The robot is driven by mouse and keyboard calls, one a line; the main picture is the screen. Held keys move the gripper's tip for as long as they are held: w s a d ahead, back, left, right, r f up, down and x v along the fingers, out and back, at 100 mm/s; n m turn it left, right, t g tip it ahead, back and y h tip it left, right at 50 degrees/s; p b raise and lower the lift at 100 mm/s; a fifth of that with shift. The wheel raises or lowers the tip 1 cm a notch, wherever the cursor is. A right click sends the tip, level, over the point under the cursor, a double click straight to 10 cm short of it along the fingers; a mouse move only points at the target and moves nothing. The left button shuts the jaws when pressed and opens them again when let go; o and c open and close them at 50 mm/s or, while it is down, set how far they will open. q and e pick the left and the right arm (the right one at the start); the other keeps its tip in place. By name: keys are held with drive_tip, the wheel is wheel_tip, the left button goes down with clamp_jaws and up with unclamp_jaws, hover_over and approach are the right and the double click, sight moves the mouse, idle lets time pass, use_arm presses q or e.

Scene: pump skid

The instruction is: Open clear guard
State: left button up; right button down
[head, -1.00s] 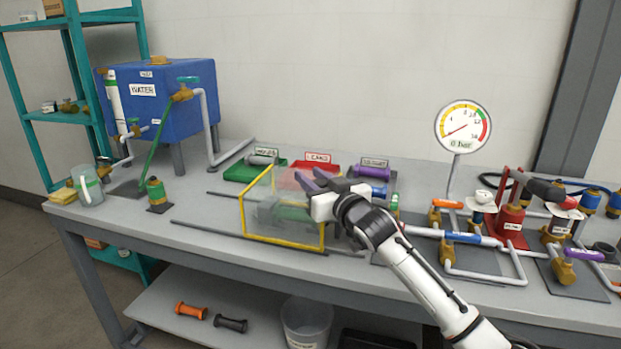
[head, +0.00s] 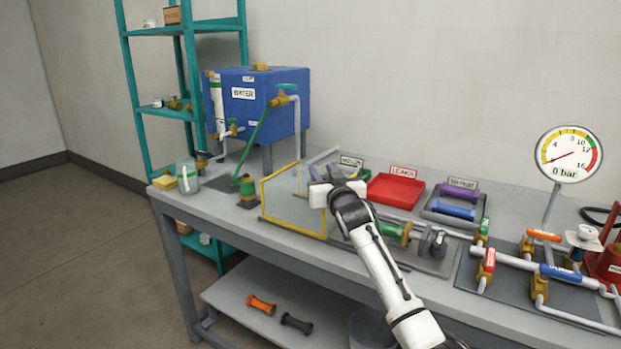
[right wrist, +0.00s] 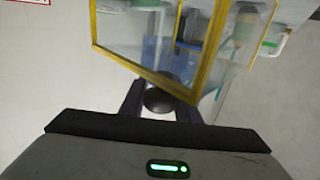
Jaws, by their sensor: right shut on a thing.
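The clear guard (head: 285,205), a see-through box with yellow edging, stands on the bench toward the left. Its yellow frame also shows in the right wrist view (right wrist: 207,62). My right gripper (head: 324,173) is at the guard's upper right side, shut on a dark round knob (right wrist: 161,99) close to the frame. The arm hides part of the guard in the head view. The green pump part (head: 393,231) and grey couplings (head: 432,243) sit uncovered right of the guard. My left gripper is not in view.
Pipes and a gauge (head: 568,154) are right.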

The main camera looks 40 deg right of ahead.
drive_tip(key=shift+w, duration=0.2)
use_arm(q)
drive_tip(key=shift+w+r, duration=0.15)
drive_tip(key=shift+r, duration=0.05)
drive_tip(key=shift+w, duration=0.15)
use_arm(e)
drive_tip(key=shift+a, duration=0.1)
drive_tip(key=c, duration=1.4)
unclamp_jaws()
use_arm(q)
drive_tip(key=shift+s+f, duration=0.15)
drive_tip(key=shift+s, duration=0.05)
use_arm(e)
drive_tip(key=v, duration=1)
drive_tip(key=shift+s, duration=0.15)
